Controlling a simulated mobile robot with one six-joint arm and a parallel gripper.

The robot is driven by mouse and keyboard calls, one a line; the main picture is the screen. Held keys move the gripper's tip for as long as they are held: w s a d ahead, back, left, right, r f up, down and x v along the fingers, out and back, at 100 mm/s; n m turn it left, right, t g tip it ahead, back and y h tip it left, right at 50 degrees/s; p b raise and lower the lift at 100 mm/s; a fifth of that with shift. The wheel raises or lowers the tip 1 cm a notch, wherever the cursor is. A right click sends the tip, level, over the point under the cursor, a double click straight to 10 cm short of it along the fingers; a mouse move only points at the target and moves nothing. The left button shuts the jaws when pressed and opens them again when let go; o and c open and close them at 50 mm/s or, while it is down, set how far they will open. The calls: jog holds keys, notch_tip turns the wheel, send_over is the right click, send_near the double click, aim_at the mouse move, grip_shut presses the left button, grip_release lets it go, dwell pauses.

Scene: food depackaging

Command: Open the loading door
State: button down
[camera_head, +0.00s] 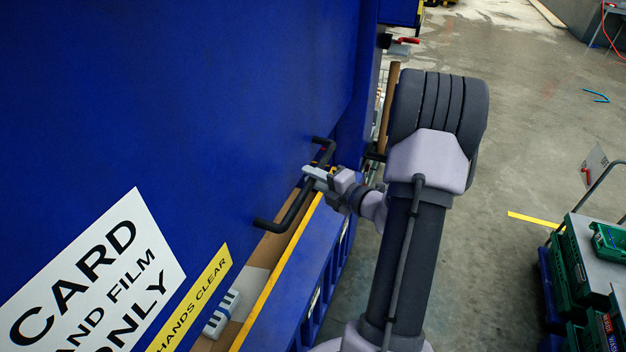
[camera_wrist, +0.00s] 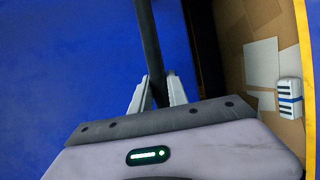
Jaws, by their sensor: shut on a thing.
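The loading door (camera_head: 190,110) is a large blue panel that fills the left of the head view. It also fills the left of the wrist view (camera_wrist: 70,70). A black bar handle (camera_head: 283,212) stands out from its lower part. My gripper (camera_head: 310,176) is shut on the handle, nearer its far end. In the wrist view the fingers (camera_wrist: 157,92) sit on either side of the black handle bar (camera_wrist: 147,40). A gap shows between the door's lower edge and the yellow-edged sill (camera_head: 275,270), with cardboard (camera_wrist: 235,50) inside.
A white block with dark stripes (camera_head: 221,313) lies on the cardboard inside the opening; it also shows in the wrist view (camera_wrist: 290,98). The concrete floor between is mostly clear, with a yellow strip (camera_head: 531,219).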

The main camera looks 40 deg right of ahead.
jog(key=shift+d+r+p, duration=0.1)
jog(key=shift+r+p, duration=0.55)
jog(key=shift+r, duration=0.75)
jog(key=c, duration=1.3)
grip_release()
jog(key=shift+f, duration=0.1)
jog(key=s+r+b, duration=0.2)
jog(key=s+r, duration=0.1)
jog(key=s, duration=1.4)
jog(key=shift+b, duration=0.35)
